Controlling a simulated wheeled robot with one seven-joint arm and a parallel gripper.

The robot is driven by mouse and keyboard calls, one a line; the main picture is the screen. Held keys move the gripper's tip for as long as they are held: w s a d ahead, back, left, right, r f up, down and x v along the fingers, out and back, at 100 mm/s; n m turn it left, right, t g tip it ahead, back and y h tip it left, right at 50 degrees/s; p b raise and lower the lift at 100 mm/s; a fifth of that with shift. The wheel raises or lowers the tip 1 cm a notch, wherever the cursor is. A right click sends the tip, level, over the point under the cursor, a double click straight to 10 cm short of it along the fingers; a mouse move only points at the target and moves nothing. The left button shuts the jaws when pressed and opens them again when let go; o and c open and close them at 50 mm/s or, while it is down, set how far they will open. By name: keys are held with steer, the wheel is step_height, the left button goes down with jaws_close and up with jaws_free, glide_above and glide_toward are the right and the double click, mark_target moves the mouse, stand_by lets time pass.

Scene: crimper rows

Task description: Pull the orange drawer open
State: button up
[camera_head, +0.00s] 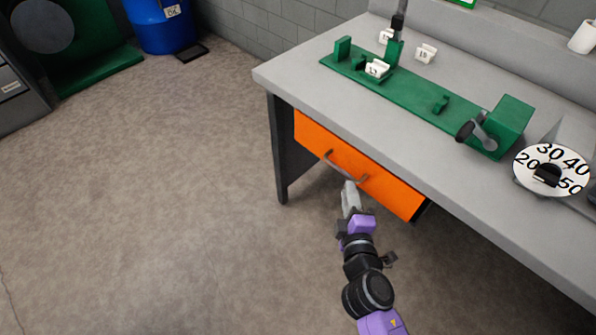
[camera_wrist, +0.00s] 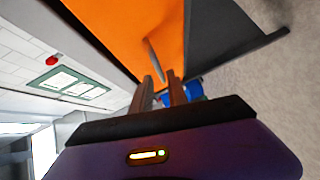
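The orange drawer (camera_head: 393,189) is under the grey workbench, and its front looks flush with the frame. A thin curved grey handle (camera_head: 333,163) is on its front. My gripper (camera_head: 349,186) is right in front of the handle, near its right part. In the wrist view the drawer front (camera_wrist: 125,30) fills the upper middle. The handle (camera_wrist: 154,60) reaches down toward the gap between my two fingertips (camera_wrist: 160,76). The fingers are apart, with space on either side of the handle. Whether either finger touches it I cannot tell.
The workbench (camera_head: 300,75) carries a green fixture (camera_head: 425,98), small white numbered blocks (camera_head: 425,53) and a round dial (camera_head: 551,170). A bench leg (camera_head: 279,150) stands left of the drawer. The floor (camera_head: 150,200) in front is clear. A blue barrel (camera_head: 160,32) stands at the back.

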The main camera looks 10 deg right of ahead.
mark_target(338, 167)
steer(key=shift+a+r+x, duration=0.1)
steer(key=shift+a+x, duration=0.15)
steer(key=shift+x, duration=1.25)
steer(key=shift+a+r+x, duration=0.1)
steer(key=shift+a+x, duration=0.2)
steer(key=shift+x, duration=1.25)
steer(key=shift+a+r+x, duration=0.1)
steer(key=shift+a+x, duration=0.15)
steer(key=shift+x, duration=1.25)
steer(key=shift+w, duration=0.15)
steer(key=shift+c, duration=0.2)
jaws_close()
